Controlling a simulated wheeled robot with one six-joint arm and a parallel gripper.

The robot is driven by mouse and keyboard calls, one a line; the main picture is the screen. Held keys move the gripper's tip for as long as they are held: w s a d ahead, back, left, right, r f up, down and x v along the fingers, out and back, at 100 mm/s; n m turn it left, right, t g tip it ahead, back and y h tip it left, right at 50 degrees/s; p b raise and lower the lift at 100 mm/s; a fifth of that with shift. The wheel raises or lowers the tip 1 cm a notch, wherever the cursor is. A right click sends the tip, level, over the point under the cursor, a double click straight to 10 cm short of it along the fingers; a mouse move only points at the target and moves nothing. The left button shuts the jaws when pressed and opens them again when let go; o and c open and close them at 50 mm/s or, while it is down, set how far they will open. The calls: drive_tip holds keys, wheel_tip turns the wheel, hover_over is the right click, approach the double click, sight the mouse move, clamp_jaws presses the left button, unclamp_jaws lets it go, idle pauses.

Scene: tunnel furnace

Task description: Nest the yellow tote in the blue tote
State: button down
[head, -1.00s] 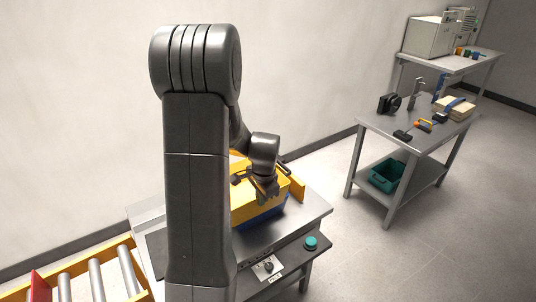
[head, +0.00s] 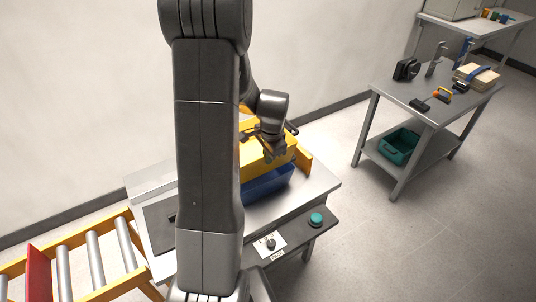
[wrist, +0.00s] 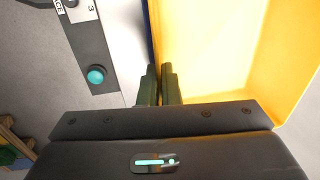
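The yellow tote (head: 258,158) is on the metal worktable, above the blue tote (head: 270,184), whose side shows below it in the head view. Whether the yellow one rests in the blue one or hangs over it, I cannot tell. My gripper (head: 273,152) is at the near upper side of the yellow tote. In the wrist view my gripper (wrist: 159,84) has its two fingers close together, one on each side of the yellow tote's wall. The inside of the yellow tote (wrist: 205,50) looks empty there. My arm hides the left part of both totes in the head view.
A teal button (head: 316,219) is on the near ledge. A roller conveyor (head: 95,250) lies at the left. A side table (head: 400,93) with tools and a green bin (head: 399,147) stands at the right; floor between is clear.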

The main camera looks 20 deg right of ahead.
sight(268, 166)
drive_tip(key=shift+f+b, duration=2)
drive_tip(key=shift+f, duration=0.8)
drive_tip(key=shift+f+b, duration=1.35)
drive_tip(key=shift+f, duration=0.4)
drive_tip(key=c, duration=1.6)
unclamp_jaws()
drive_tip(key=shift+o, duration=0.2)
drive_tip(key=shift+r+p, duration=4.45)
drive_tip(key=shift+r, duration=2.1)
wheel_tip(268, 166, down, 9)
drive_tip(key=b, duration=0.6)
drive_tip(key=shift+r, duration=0.1)
